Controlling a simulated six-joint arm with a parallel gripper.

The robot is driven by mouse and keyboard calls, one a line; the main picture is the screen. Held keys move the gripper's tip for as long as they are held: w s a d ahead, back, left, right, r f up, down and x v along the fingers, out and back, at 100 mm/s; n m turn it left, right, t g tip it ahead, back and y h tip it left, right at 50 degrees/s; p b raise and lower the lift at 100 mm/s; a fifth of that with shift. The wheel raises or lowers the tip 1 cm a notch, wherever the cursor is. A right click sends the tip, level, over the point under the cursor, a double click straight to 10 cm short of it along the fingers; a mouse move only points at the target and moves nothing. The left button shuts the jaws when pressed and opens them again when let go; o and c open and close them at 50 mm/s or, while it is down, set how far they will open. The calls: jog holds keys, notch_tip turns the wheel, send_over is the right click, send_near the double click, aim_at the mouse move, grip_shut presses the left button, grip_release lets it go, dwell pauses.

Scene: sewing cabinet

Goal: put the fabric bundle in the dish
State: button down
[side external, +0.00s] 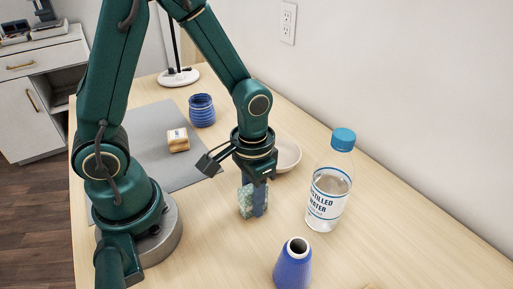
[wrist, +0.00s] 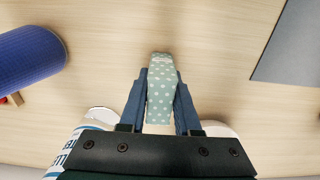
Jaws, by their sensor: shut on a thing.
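The fabric bundle (side external: 246,203) is pale teal with white dots. My gripper (side external: 257,200) points down and is shut on it. In the wrist view the fabric bundle (wrist: 161,95) sits between both blue fingers. It is at or close above the table; I cannot tell whether it touches. The dish (side external: 289,154) is a shallow, pale round bowl behind my gripper in the side view, partly hidden by it. The bundle is outside the dish, on its near side.
A distilled water bottle (side external: 330,185) stands right of my gripper. A blue cone spool (side external: 293,265) stands in front. A lamp base (side external: 178,77) is at the back.

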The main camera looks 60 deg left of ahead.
jog(key=shift+r, duration=0.1)
jog(key=shift+r, duration=0.6)
jog(key=r, duration=0.1)
jog(key=a+r, duration=0.1)
jog(key=r, duration=0.1)
jog(key=shift+r, duration=0.15)
jog(key=a+r, duration=0.8)
jog(key=a, duration=0.5)
jog(key=w+a+f, duration=0.1)
jog(key=w+a, duration=0.3)
jog(key=w, duration=0.1)
jog(key=w+d+f, duration=0.2)
jog(key=d, duration=0.1)
jog(key=w+d+f, duration=0.2)
jog(key=d, duration=0.1)
jog(key=w+d+f, duration=0.2)
jog(key=w, duration=0.1)
jog(key=shift+d+f, duration=0.4)
jog(key=shift+f, duration=2.05)
